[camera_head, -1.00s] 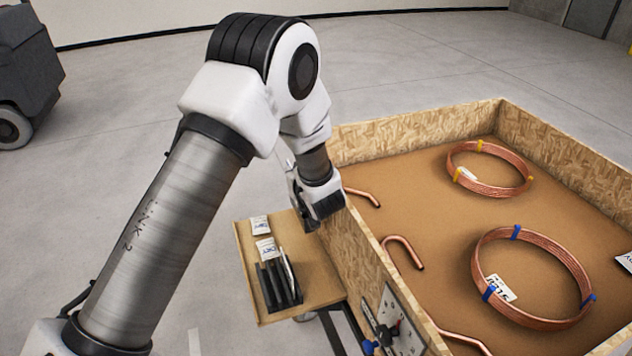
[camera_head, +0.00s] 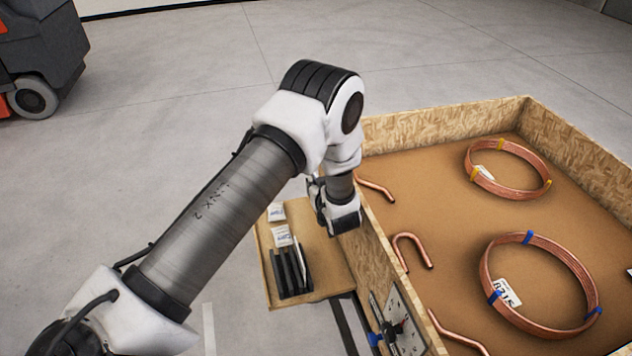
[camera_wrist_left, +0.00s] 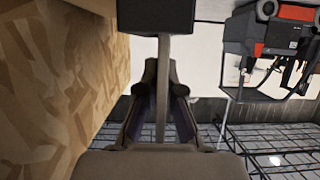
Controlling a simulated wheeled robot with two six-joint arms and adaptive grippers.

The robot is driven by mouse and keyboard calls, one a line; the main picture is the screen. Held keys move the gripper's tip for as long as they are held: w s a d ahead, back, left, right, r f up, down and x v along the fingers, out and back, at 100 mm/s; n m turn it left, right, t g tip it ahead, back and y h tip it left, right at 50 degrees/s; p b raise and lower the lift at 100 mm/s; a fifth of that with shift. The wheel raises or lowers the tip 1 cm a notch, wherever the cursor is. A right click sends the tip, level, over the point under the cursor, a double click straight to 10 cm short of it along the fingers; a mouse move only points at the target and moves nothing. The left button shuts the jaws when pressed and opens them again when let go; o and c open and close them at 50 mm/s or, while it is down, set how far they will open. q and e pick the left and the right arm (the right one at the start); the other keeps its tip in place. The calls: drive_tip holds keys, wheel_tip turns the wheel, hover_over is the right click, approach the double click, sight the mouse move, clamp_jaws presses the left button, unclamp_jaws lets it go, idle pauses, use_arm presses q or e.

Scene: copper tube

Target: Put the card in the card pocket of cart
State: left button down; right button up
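Two white cards with blue print lie on a wooden side tray (camera_head: 338,278), the far card (camera_head: 276,212) and the near card (camera_head: 281,235). A black slotted rack (camera_head: 291,271) stands on the tray in front of them. My left gripper (camera_head: 320,196) is by the cart's wooden side wall, above the tray's far right part; its fingers are small and partly hidden by the wrist in the head view. My right gripper is out of view. I cannot tell which part is the card pocket.
The wooden cart (camera_head: 450,120) holds a yellow-taped copper coil (camera_head: 508,192), a blue-taped coil (camera_head: 540,322) and several bent tubes (camera_head: 412,246). A white panel (camera_head: 403,318) with black fittings is on the cart's near side. A floor machine (camera_head: 42,55) stands far left on open floor.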

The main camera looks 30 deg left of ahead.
use_arm(q)
drive_tip(key=shift+s+d, duration=0.1)
drive_tip(key=shift+s, duration=0.05)
drive_tip(key=shift+f, duration=0.2)
drive_tip(key=shift+w+f+b, duration=0.25)
drive_tip(key=shift+f+b, duration=0.1)
drive_tip(key=c, duration=1.3)
unclamp_jaws()
drive_tip(key=shift+s+r, duration=0.15)
